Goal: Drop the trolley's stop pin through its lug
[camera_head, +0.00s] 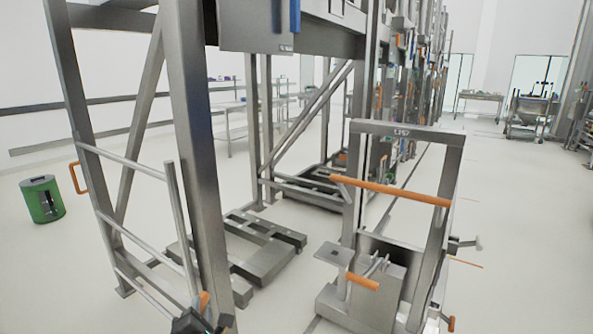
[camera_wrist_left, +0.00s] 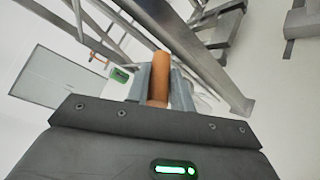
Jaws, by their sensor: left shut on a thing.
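My left gripper (camera_head: 196,318) is at the bottom edge of the head view, in front of the rack's near post. It is shut on an orange cylindrical grip (camera_head: 205,300), which I take to be the stop pin's handle. In the left wrist view the orange grip (camera_wrist_left: 160,75) stands between the two grey fingers; any pin shaft is hidden. The grey trolley (camera_head: 405,130) stands to the right, with an orange crossbar (camera_head: 390,190) and an orange handle (camera_head: 362,282). A small plate with a dark hole (camera_head: 335,254) sticks out at its left; I cannot tell whether it is the lug. My right gripper is not in view.
The tall steel rack (camera_head: 190,130) with its side rails (camera_head: 125,160) stands close by the left gripper. A low grey frame (camera_head: 255,250) lies between rack and trolley. A green bin (camera_head: 42,200) stands at far left. Floor at right is clear.

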